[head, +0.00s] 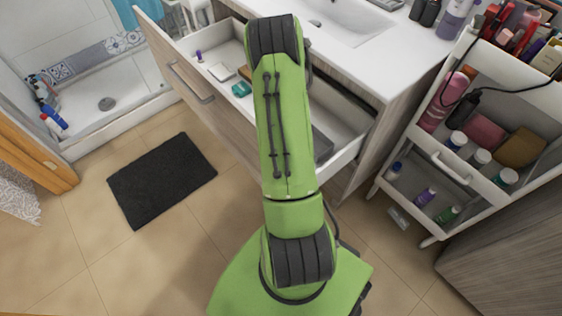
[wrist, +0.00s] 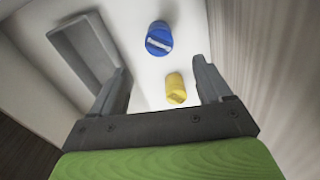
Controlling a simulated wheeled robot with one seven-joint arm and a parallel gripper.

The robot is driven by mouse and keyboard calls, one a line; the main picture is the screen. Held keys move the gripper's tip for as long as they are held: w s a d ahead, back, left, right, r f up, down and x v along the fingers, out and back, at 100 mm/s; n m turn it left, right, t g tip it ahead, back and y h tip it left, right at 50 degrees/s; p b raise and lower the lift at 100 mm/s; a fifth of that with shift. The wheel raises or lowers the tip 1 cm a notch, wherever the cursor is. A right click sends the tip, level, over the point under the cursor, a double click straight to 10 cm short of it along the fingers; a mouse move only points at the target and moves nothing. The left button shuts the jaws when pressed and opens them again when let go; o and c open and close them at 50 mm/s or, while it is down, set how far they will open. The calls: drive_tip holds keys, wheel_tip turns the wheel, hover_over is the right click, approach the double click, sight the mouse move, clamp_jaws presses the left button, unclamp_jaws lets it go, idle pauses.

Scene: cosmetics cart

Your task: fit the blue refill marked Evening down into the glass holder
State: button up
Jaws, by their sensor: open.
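In the wrist view a short blue cylinder (wrist: 158,38) with a pale label lies or stands on a white surface. The writing on it is too small to read, so I cannot confirm that it says Evening. A similar yellow cylinder (wrist: 176,88) is nearer, between the fingers in the picture. My gripper (wrist: 160,72) is open, with no object clearly held. The blue cylinder is beyond the fingertips. In the head view my arm hides the gripper and part of the open drawer (head: 188,83). I cannot make out the glass holder in either view.
A grey tray (wrist: 85,50) is left of the cylinders. The drawer holds a teal item (head: 241,88) and other small things. A washbasin counter (head: 385,60) is above the drawer. A white cart (head: 425,140) with cosmetics stands right. A dark mat (head: 162,180) lies on the floor left.

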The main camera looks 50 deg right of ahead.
wheel_tip(320, 180, down, 4)
drive_tip(key=shift+r+b, duration=0.2)
drive_tip(key=shift+b, duration=0.15)
drive_tip(key=f, duration=0.2)
drive_tip(key=f+b, duration=0.2)
drive_tip(key=f, duration=0.1)
drive_tip(key=shift+s+f, duration=0.3)
drive_tip(key=shift+f, duration=0.05)
drive_tip(key=shift+r, duration=0.1)
drive_tip(key=c, duration=1.2)
